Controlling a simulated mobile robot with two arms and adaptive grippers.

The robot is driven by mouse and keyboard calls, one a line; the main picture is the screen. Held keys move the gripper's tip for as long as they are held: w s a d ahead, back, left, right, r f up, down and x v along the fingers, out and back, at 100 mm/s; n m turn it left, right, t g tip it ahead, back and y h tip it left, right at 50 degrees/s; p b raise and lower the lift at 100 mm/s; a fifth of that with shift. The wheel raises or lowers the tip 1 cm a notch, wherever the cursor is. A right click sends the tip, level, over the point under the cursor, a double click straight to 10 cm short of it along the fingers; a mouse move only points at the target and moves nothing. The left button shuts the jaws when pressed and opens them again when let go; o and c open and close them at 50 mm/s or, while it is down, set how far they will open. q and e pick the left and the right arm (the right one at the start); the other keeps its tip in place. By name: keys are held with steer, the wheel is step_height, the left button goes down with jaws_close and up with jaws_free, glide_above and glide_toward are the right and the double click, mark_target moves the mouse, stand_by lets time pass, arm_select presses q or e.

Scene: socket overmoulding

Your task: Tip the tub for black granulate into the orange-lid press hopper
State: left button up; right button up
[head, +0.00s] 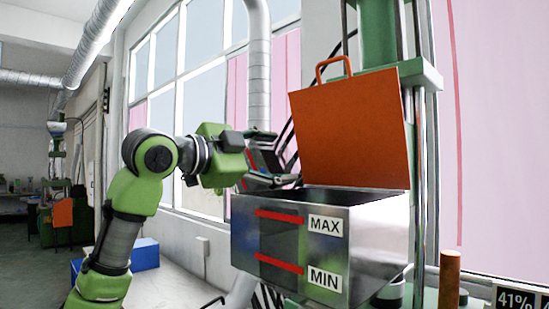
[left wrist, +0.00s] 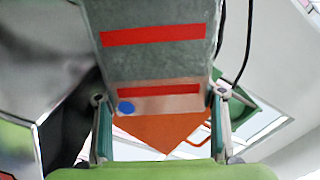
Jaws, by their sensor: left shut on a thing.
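The press hopper (head: 375,235) is a metal box with red MAX and MIN marks. Its orange lid (head: 350,130) stands open, and it also shows in the left wrist view (left wrist: 160,133). My left gripper (head: 283,180) is at the hopper's left rim, shut on the grey tub. The tub (head: 262,158) is mostly hidden behind the gripper and looks tilted. In the left wrist view the tub (left wrist: 155,65) fills the space between the fingers, showing red bands and a blue dot. Its mouth and any granulate are hidden. My right gripper is out of view.
A green press column (head: 378,35) rises behind the lid. A blue box (head: 145,253) lies low at the left. A brown cylinder (head: 450,280) and a display (head: 516,300) stand at the lower right. Windows line the back wall.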

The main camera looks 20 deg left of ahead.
arm_select(q)
steer(key=shift+s+d+r+m+p, duration=0.15)
steer(key=shift+d+m+p, duration=0.15)
steer(key=shift+d+m, duration=0.1)
steer(key=shift+s+d+r+m+p, duration=0.1)
steer(key=shift+s+d+m+p, duration=0.05)
steer(key=shift+d+m+p, duration=0.2)
stand_by(0.8)
steer(key=shift+s+d+r+m+p, duration=0.1)
steer(key=shift+s+d+m+p, duration=0.15)
steer(key=shift+d, duration=0.3)
steer(key=shift+s+d+f+m+p, duration=0.15)
steer(key=shift+d+m, duration=0.1)
steer(key=shift+d, duration=0.3)
steer(key=shift+s+d+r+m+p, duration=0.15)
steer(key=shift+s+d+m, duration=0.1)
steer(key=shift+d, duration=0.3)
stand_by(2.1)
